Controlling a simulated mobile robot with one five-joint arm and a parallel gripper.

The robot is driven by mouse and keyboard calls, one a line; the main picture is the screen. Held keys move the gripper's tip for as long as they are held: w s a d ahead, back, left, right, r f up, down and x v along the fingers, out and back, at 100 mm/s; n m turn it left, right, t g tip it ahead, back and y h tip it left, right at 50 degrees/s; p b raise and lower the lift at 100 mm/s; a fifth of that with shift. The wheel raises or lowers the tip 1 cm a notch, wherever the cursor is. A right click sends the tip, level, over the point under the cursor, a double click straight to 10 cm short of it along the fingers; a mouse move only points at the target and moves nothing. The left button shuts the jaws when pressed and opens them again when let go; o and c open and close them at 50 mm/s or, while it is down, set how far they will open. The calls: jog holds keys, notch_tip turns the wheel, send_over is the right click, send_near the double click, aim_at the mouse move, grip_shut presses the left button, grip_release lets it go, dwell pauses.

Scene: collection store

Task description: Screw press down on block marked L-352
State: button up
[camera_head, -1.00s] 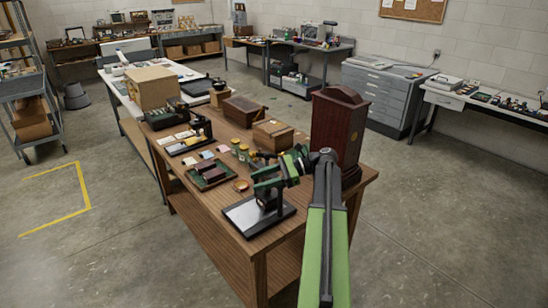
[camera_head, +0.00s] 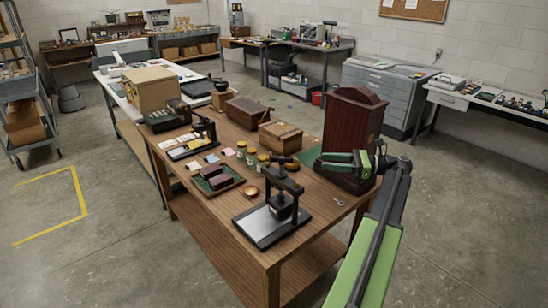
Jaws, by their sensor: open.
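A black screw press (camera_head: 294,186) stands on a flat base plate (camera_head: 263,230) at the near end of the wooden table. A dark block (camera_head: 281,206) shows under its crossbar; I cannot tell whether the screw touches it. No marking L-352 is readable. My green gripper (camera_head: 325,161) is open and empty, to the right of and behind the press, in front of the dark red wooden case. Two dark blocks (camera_head: 214,176) lie in a green tray left of the press. A second similar press (camera_head: 205,128) stands farther back.
The tall dark red case (camera_head: 352,120) stands close behind my gripper. A small copper dish (camera_head: 251,192), several jars (camera_head: 250,160) and a wooden box (camera_head: 280,136) stand around the press. A small metal key-like item (camera_head: 339,202) lies on bare wood to its right.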

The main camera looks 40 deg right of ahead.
aim_at(285, 159)
jog(key=x, duration=1.7)
jog(key=shift+w+a, duration=0.25)
jog(key=shift+a, duration=0.1)
